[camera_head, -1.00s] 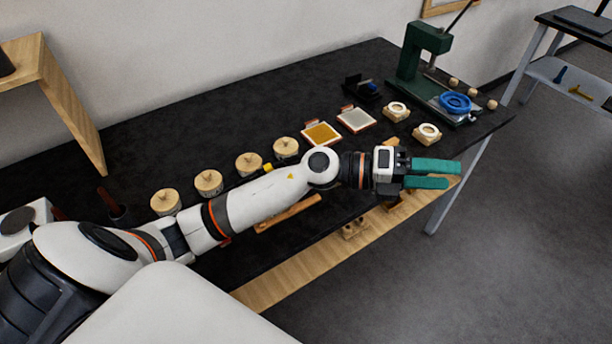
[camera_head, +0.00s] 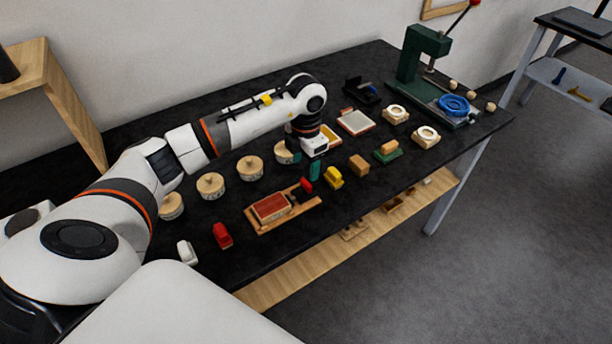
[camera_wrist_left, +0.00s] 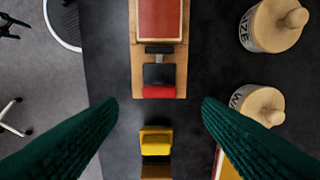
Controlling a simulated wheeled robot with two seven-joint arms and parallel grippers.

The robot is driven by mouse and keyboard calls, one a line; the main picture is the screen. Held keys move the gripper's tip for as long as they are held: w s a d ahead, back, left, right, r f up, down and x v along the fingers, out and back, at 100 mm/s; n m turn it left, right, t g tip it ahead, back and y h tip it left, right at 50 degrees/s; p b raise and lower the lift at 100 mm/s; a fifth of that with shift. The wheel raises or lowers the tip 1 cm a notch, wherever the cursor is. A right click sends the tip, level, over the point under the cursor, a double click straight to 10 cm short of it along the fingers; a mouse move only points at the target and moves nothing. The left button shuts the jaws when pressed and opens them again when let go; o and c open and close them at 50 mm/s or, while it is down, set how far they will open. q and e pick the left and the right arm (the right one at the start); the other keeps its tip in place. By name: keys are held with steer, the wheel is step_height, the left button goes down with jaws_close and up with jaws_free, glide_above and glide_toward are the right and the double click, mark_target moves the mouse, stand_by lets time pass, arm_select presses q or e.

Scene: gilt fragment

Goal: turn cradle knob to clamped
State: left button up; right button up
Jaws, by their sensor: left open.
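The cradle is a wooden board (camera_head: 262,222) holding a red block (camera_head: 270,207), near the front edge of the black table. At its right end is a black fitting with a red knob (camera_head: 307,185). In the left wrist view the red knob (camera_wrist_left: 158,92) sits at the end of the board (camera_wrist_left: 140,60), beside the black part (camera_wrist_left: 158,74). My left gripper (camera_head: 306,163) points down above the table near this end, its green fingers open. In the left wrist view the knob shows between and slightly beyond the fingertips (camera_wrist_left: 158,108), with nothing held. My right gripper is out of view.
A yellow block (camera_head: 334,178) and a tan block (camera_head: 359,166) stand right of the knob. Several round wooden-topped weights (camera_head: 211,186) line up behind the cradle. Red (camera_head: 222,236) and white (camera_head: 187,252) blocks stand to the left. A green press (camera_head: 410,70) is at the far right.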

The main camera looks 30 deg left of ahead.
mark_target(306, 182)
arm_select(q)
step_height(306, 182, down, 6)
steer(key=shift+f+p, duration=0.25)
steer(key=shift+p, duration=0.5)
steer(key=c, duration=1)
